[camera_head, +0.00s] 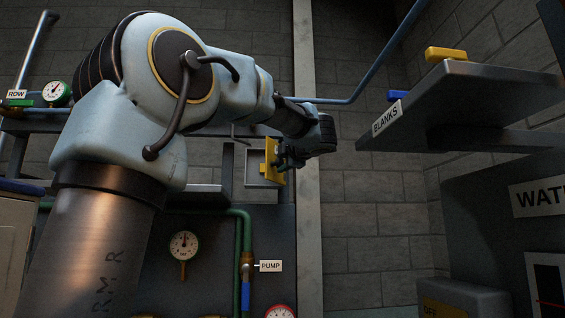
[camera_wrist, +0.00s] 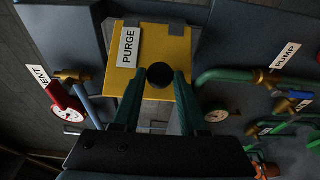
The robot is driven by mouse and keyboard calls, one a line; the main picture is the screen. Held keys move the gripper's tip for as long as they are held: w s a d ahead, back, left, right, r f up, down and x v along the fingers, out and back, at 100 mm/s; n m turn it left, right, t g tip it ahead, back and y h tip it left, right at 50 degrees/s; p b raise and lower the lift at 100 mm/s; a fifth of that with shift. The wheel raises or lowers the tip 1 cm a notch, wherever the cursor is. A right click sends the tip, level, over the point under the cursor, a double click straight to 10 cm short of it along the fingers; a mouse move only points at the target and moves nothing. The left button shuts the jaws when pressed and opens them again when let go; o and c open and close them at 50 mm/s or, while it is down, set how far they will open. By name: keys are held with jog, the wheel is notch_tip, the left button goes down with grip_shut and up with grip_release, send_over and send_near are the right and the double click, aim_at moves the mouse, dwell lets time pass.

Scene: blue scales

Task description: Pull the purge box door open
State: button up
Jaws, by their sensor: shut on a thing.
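The purge box door (camera_wrist: 158,45) is a yellow panel with a white PURGE label (camera_wrist: 128,47) and a round black knob (camera_wrist: 160,76). My gripper (camera_wrist: 159,80) has its two green fingers closed on either side of the knob. In the head view, the yellow door (camera_head: 271,151) stands at an angle to the grey purge box (camera_head: 252,168), whose pale inside or frame shows to the left of it. My gripper (camera_head: 288,157) is at the right of the door there, and the knob is hidden.
A PUMP label (camera_head: 270,266), green pipes and a gauge (camera_head: 184,245) are below the box. A red-handled valve (camera_wrist: 62,96) lies left of the door in the wrist view. The BLANKS shelf (camera_head: 455,90) juts out at right.

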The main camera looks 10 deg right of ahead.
grip_shut()
dwell(0.6)
jog(key=shift+d, duration=0.1)
jog(key=d, duration=0.2)
jog(key=d+p, duration=0.1)
jog(key=shift+s, duration=0.25)
jog(key=o, duration=1)
grip_release()
jog(key=shift+w, duration=0.1)
